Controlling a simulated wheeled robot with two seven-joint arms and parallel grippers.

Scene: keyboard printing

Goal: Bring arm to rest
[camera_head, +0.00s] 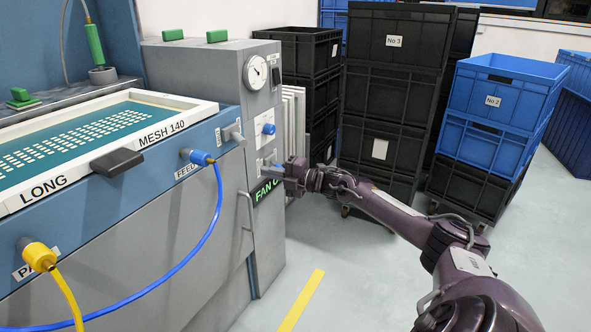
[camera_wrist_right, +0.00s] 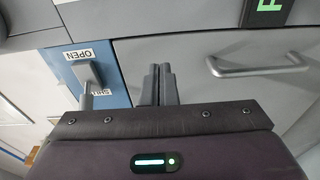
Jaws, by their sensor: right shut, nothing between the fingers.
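My right arm (camera_head: 395,212) comes in from the lower right of the head view and reaches to the grey machine (camera_head: 200,75). My right gripper (camera_head: 280,172) is at the machine's side panel, close to the FAN label (camera_head: 266,190). In the wrist view its two fingers (camera_wrist_right: 159,84) are together, with nothing between them. A grey lever (camera_wrist_right: 87,72) on a blue plate marked OPEN and SHUT is beside the fingers, to the left, and looks apart from them. My left gripper is not in either view.
A handle (camera_head: 247,222) juts from the machine below the gripper; it also shows in the wrist view (camera_wrist_right: 258,66). Stacked black crates (camera_head: 385,100) and blue crates (camera_head: 508,95) stand behind the arm. Blue and yellow hoses hang at the machine's front. Floor (camera_head: 370,280) near the yellow stripe is clear.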

